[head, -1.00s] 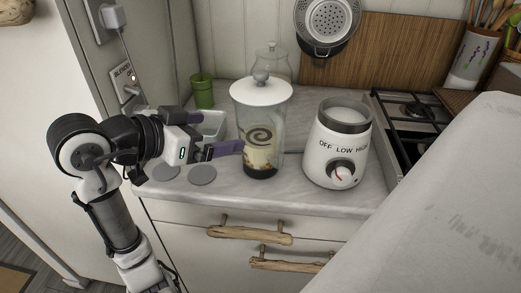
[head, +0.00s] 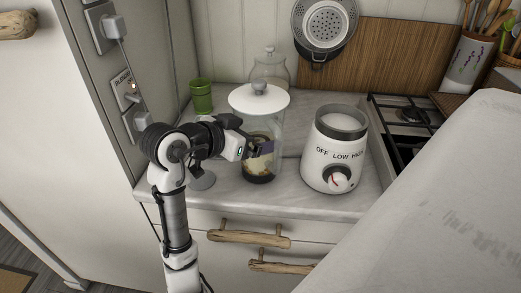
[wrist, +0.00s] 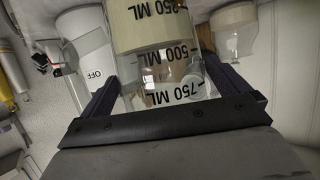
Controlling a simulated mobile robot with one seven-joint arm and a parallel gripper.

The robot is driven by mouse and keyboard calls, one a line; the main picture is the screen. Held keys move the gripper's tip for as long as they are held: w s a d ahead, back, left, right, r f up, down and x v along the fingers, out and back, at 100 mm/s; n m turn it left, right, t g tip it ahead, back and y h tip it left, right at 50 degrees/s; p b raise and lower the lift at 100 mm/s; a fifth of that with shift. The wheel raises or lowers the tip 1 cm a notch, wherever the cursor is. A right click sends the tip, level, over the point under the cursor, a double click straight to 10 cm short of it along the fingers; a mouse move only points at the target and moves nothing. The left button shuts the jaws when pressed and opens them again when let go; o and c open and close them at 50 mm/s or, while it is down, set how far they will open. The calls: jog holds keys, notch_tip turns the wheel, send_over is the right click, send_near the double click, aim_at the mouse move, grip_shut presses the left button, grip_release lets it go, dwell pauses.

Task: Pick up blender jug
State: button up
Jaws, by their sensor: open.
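The blender jug (head: 262,122) is clear with a white lid and a grey knob, and has food in its lower part. It stands upright on the counter, left of the white blender base (head: 336,150). My gripper (head: 264,150) is at the jug's lower half, its far parts partly hidden. In the wrist view the jug (wrist: 165,60), with its ML marks, lies between the two open dark fingers of my gripper (wrist: 160,88). I cannot tell whether either finger touches it. The blender base also shows at the left of the wrist view (wrist: 88,50).
A green cup (head: 201,96) and a glass jar (head: 270,66) stand behind. A stove (head: 405,115) is to the right. Drawers with driftwood handles (head: 248,239) are below the counter edge.

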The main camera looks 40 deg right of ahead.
jog(key=shift+r, duration=0.1)
jog(key=c, duration=0.9)
